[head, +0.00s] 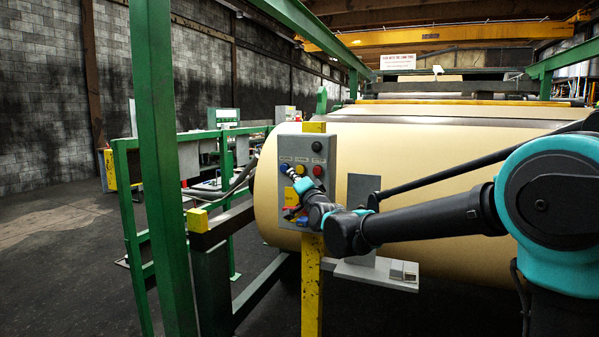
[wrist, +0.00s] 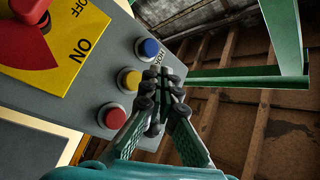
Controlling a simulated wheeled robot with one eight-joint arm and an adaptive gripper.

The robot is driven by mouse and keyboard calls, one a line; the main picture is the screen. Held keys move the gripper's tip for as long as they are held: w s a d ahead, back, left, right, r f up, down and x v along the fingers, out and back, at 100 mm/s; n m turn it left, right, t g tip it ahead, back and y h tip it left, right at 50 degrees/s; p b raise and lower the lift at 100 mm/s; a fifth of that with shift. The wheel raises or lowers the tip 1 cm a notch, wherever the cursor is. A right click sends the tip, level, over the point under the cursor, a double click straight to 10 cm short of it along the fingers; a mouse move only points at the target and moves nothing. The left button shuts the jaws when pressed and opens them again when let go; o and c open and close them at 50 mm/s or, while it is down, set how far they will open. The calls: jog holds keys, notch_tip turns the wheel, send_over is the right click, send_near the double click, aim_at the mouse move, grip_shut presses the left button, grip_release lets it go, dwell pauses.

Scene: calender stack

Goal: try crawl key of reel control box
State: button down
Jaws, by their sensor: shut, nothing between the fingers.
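The reel control box (head: 325,155) is a grey upright box on a yellow post, left of centre in the head view. Its face (wrist: 92,55) fills the upper left of the wrist view. A blue button (wrist: 149,48), a yellow button (wrist: 130,80) and a red button (wrist: 113,116) form a row there. I cannot read which one is the crawl key. My gripper (wrist: 163,82) is shut and empty, its fingertips appearing just beside the yellow and blue buttons. Contact cannot be told. In the head view my gripper (head: 293,178) hides part of the box's face.
A red rotary switch (wrist: 28,35) sits on a yellow ON/OFF plate on the box. A large tan roll (head: 440,160) stands behind the box. A green post (head: 160,150) and rails are to the left. A small shelf (head: 360,272) juts out below.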

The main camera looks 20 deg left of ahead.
jog(key=shift+s, duration=1.05)
jog(key=s+d+f+n+g+h, duration=0.15)
jog(key=d+f+h, duration=0.25)
jog(key=d+f, duration=0.9)
jog(key=s+d+f+n+g+h, duration=0.1)
jog(key=d+f+n+g+h, duration=0.15)
jog(key=d+f, duration=1)
jog(key=s+d+f+g+h, duration=0.3)
jog(key=s+d+f, duration=0.5)
jog(key=s+d, duration=0.3)
jog(key=s+d+f+g+h, duration=0.3)
jog(key=s+d+f, duration=0.6)
jog(key=s+d, duration=0.3)
jog(key=shift+s+d+f+g+h, duration=0.15)
jog(key=shift+s+d+g+h, duration=0.2)
jog(key=shift+d+g, duration=0.6)
